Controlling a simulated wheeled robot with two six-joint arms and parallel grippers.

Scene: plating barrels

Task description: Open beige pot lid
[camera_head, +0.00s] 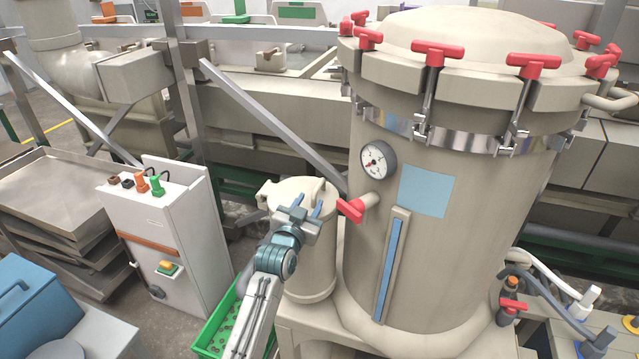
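A small beige pot (312,262) stands left of a large beige tank. Its round beige lid (293,188) sits on top, and a small lug sticks out at the lid's left edge. My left gripper (310,204) reaches in from below and is over the near part of the lid. Its two blue fingers are apart, with beige lid surface visible between them. Whether the fingers touch the lid cannot be told. The gripper and wrist hide the front of the lid and part of the pot's wall. My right gripper is not in view.
The large tank (470,230) with red clamp handles, a gauge (377,159) and a red valve handle (351,209) stands close on the right. A white control box (172,235) stands left. A green crate (217,318) lies below the arm.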

